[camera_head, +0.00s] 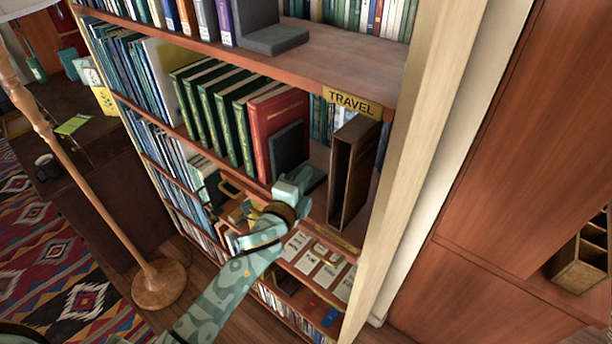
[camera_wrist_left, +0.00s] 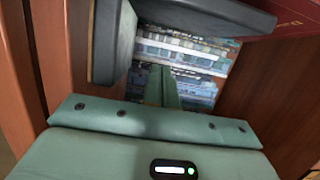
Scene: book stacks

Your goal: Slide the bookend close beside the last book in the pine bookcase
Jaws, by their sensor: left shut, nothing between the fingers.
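The dark grey L-shaped bookend (camera_head: 287,148) stands upright on the middle shelf of the pine bookcase (camera_head: 418,120), just right of the last book, a thick red one (camera_head: 275,122). Any gap between them is too small to judge. In the left wrist view the bookend's plate (camera_wrist_left: 205,13) is at the top and its base (camera_wrist_left: 110,42) is at the left; a strip of the red book (camera_wrist_left: 290,22) shows at top right. My left gripper (camera_head: 298,177) is shut and empty, in front of the bookend's base; contact cannot be told. My right gripper is out of view.
Several green books (camera_head: 208,112) lean left of the red book. A brown open box (camera_head: 353,170) stands right of the bookend, with a gap between. The upper shelf (camera_head: 340,58) overhangs, with another grey bookend (camera_head: 272,35) on it. A lamp pole (camera_head: 85,185) stands at left.

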